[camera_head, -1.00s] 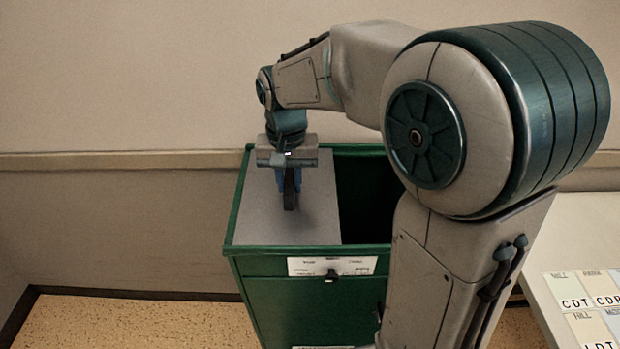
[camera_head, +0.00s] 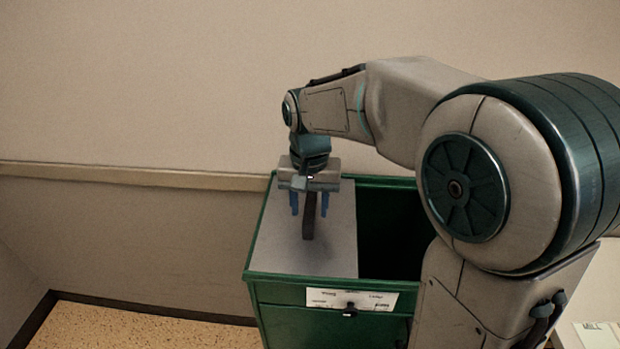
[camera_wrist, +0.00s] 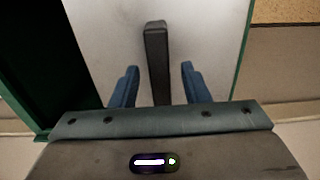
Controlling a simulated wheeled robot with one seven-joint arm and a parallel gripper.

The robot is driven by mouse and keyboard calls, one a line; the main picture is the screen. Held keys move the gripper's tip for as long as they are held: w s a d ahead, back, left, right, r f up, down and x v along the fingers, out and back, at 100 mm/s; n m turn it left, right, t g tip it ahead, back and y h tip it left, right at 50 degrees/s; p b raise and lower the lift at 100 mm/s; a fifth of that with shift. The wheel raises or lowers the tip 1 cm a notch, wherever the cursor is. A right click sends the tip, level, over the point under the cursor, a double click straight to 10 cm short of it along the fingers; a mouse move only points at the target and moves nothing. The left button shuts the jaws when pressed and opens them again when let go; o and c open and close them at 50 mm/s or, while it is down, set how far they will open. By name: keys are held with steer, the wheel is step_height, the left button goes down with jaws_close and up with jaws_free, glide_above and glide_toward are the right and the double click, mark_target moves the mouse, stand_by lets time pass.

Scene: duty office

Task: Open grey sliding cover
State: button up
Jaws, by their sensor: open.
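The grey sliding cover (camera_head: 285,240) lies over the left part of the green cabinet's top, and the right part is an open dark gap. A dark upright handle (camera_head: 309,217) stands on the cover. My gripper (camera_head: 309,208) is over the cover with its blue fingers apart. In the wrist view the handle (camera_wrist: 156,62) stands between the two fingers (camera_wrist: 158,85), with a gap on each side. The cover (camera_wrist: 205,35) fills the middle of that view, with the dark opening to its left.
The green cabinet (camera_head: 285,322) has a drawer front with a white label (camera_head: 352,299). A wall with a beige rail (camera_head: 130,175) runs behind it. Speckled floor (camera_head: 130,328) shows at lower left. A pale table (camera_head: 598,290) stands at the right.

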mark_target(310, 208)
step_height(310, 208, up, 13)
steer(key=shift+f, duration=0.2)
stand_by(0.3)
